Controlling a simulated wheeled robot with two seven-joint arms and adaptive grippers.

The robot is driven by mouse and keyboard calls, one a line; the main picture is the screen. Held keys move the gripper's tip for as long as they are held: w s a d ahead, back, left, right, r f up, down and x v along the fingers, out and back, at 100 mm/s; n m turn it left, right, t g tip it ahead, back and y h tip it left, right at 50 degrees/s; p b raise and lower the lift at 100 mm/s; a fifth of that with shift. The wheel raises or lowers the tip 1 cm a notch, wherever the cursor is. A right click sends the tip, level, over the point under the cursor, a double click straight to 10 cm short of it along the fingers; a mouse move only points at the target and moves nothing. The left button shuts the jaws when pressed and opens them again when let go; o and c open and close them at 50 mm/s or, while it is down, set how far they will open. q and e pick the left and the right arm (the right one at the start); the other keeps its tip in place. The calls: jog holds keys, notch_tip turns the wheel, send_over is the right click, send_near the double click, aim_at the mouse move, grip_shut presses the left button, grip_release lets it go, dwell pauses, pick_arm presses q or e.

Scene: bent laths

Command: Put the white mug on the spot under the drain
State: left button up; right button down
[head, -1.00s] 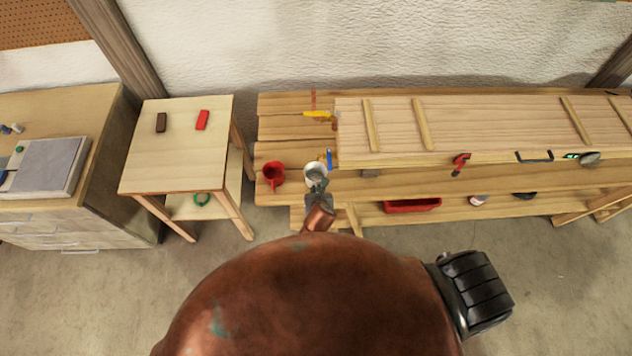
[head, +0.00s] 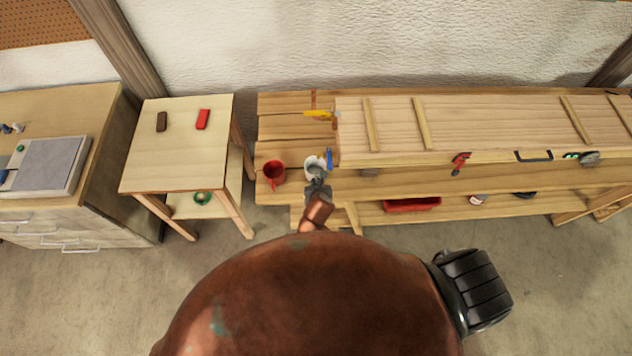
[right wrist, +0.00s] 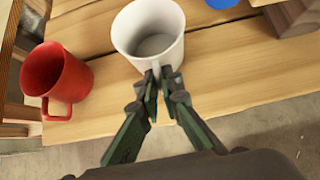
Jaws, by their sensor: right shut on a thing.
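The white mug (head: 313,163) is at the left part of the workbench, upright, and shows large in the right wrist view (right wrist: 147,30). My right gripper (head: 317,184) is shut on the mug's handle; its fingers (right wrist: 160,88) close around the handle on the near side of the mug. Whether the mug rests on the wood or hangs just above it, I cannot tell. I cannot make out the drain or a marked spot under it. My left gripper is not in view.
A red mug (head: 273,174) stands just left of the white mug, also in the wrist view (right wrist: 56,80). A blue item (head: 329,159) and a yellow tool (head: 318,114) are close by. The raised box-like bench top (head: 480,122) bounds the right side. A small table (head: 180,165) stands left.

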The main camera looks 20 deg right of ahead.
jog(key=shift+f, duration=0.15)
jog(key=c, duration=2.1)
grip_release()
